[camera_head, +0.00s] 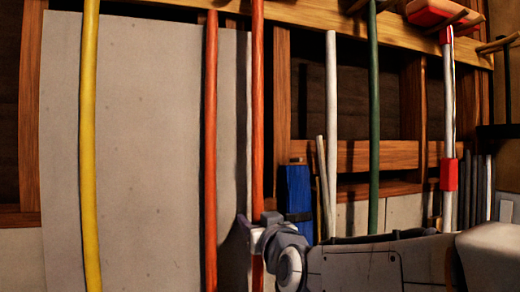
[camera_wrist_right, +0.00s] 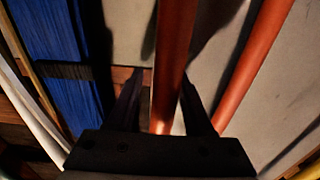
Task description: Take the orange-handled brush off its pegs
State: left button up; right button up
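Two orange-red handles hang upright in the head view, a left one (camera_head: 210,140) and a brighter one (camera_head: 257,110) to its right. My right gripper (camera_head: 256,222) is at the lower part of the brighter handle, with a finger on each side. In the right wrist view this handle (camera_wrist_right: 173,50) passes between the open fingertips (camera_wrist_right: 162,80), with a gap on its left side. The other orange-red handle (camera_wrist_right: 255,62) is outside the fingers. My left gripper is not in view.
A yellow handle (camera_head: 88,130) hangs at the left. Right of my gripper are a blue item (camera_head: 299,190), a white handle (camera_head: 331,110), a green handle (camera_head: 374,110) and a white pole (camera_head: 448,95) with a red head (camera_head: 436,12). A wooden rail (camera_head: 310,14) crosses the top.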

jog(key=shift+w+a, duration=0.1)
jog(key=shift+a, duration=0.2)
jog(key=c, duration=0.5)
grip_shut()
jog(key=shift+d+r, duration=0.1)
jog(key=shift+r, duration=0.1)
